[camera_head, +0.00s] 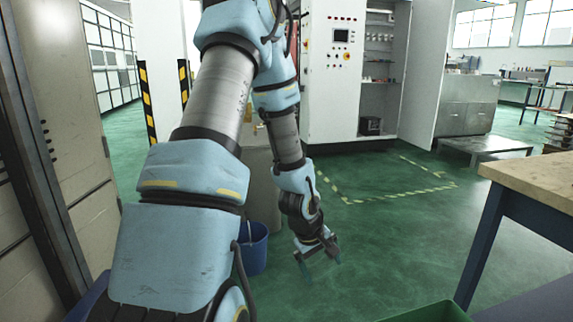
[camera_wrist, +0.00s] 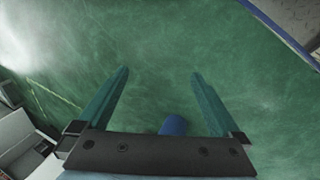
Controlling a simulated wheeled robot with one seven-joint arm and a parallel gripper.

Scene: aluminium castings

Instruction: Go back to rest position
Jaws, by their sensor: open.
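My gripper (camera_head: 321,262) hangs at the end of my bent arm, pointing down above the green floor near the middle of the head view.
A blue bucket (camera_head: 252,250) stands on the floor just left of my gripper. A wooden-topped table (camera_head: 530,178) is at right, with a green bin (camera_head: 430,313) at the bottom edge. A white control cabinet (camera_head: 333,85) stands behind. Floor between is clear.

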